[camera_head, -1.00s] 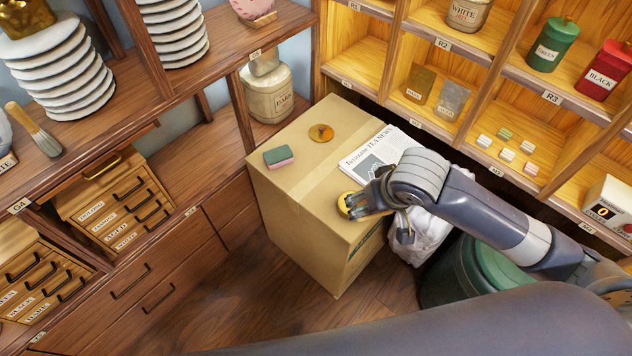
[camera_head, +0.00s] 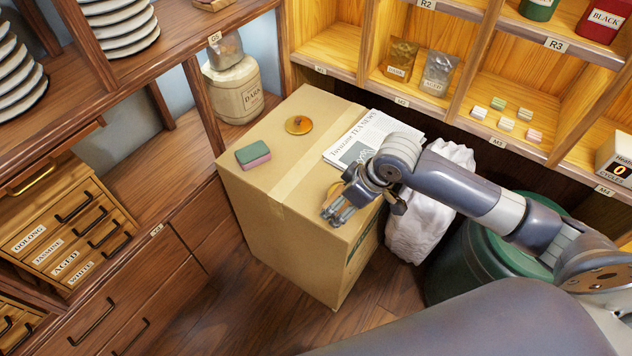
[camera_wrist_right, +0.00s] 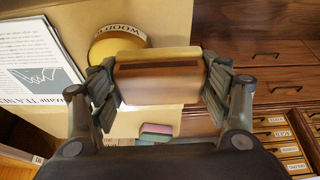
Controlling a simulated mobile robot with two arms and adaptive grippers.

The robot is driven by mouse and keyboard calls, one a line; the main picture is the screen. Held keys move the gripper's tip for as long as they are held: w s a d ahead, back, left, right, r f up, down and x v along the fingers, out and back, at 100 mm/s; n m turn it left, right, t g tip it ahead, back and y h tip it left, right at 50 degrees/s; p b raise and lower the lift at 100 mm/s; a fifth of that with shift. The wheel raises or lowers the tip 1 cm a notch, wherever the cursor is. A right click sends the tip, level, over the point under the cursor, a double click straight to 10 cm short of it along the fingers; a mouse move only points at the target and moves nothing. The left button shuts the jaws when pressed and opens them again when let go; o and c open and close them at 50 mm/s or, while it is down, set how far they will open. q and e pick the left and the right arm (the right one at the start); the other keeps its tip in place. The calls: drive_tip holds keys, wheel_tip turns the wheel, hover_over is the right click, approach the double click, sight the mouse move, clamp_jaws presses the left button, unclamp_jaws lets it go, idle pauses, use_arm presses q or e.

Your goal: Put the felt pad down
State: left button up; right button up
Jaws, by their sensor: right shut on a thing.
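My right gripper (camera_wrist_right: 162,85) is shut on a brown block with a tan top and a dark band, seemingly the felt pad (camera_wrist_right: 160,82). In the head view this gripper (camera_head: 338,214) is over the front right part of the cardboard box top (camera_head: 255,195), and its fingers hide the pad. A round yellow tin (camera_wrist_right: 115,45) with a "WOOD" label stands just beyond the pad; the head view shows only a sliver of the tin (camera_head: 334,189) behind my fingers. I cannot tell whether the pad touches the box. My left gripper is not in view.
On the box lie a green and pink sponge (camera_head: 253,156), an amber disc (camera_head: 298,125) and a newspaper (camera_head: 365,140). The box top's front left part is clear. A white sack (camera_head: 420,225) and a green bin (camera_head: 465,270) stand right of the box. Shelves rise behind.

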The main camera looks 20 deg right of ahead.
hover_over(312, 184)
drive_tip(key=s, duration=0.1)
drive_tip(key=shift+d+f, duration=0.4)
drive_tip(key=shift+f, duration=1.95)
drive_tip(key=shift+s+f, duration=0.1)
drive_tip(key=o, duration=0.9)
drive_tip(key=shift+o, duration=0.2)
drive_tip(key=v, duration=1.2)
drive_tip(key=shift+p, duration=0.35)
